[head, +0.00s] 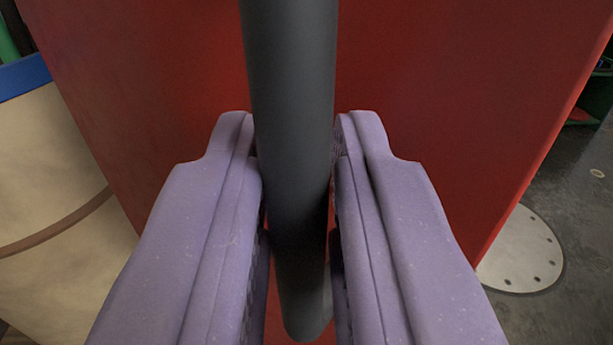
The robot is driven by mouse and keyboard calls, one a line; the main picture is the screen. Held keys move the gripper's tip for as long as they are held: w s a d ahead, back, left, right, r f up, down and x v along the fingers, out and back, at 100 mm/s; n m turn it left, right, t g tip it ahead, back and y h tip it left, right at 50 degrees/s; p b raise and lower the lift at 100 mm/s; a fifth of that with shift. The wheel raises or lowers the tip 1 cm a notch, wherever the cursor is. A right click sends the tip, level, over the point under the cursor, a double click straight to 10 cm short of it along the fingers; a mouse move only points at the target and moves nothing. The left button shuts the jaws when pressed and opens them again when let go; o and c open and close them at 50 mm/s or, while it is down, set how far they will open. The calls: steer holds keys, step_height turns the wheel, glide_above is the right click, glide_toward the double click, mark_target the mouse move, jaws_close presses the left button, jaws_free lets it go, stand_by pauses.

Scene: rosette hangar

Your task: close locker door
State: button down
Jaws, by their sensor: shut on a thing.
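A red panel, which looks like the locker door (440,100), fills most of the head view behind my gripper. A dark grey upright bar, its handle (290,80), runs down the middle in front of the panel. My gripper (296,150) has its two purple fingers on either side of the handle and is shut on it. The lower end of the handle shows between the fingers. The door's hinge and the locker's frame cannot be made out, so how far the door stands open cannot be told.
A cream rounded object with a blue rim and a brown band (45,170) stands at the left, close by the panel's edge. A pale round plate with holes (522,250) lies on the dark floor (580,215) at the right. Something green shows at the upper right.

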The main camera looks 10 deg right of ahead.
steer(key=shift+w, duration=0.1)
stand_by(0.3)
steer(key=c, duration=1.2)
jaws_free()
steer(key=shift+c, duration=0.2)
steer(key=s+a+p, duration=0.1)
steer(key=s, duration=0.6)
steer(key=shift+s+p, duration=0.35)
steer(key=shift+p, duration=0.05)
steer(key=shift+a, duration=0.1)
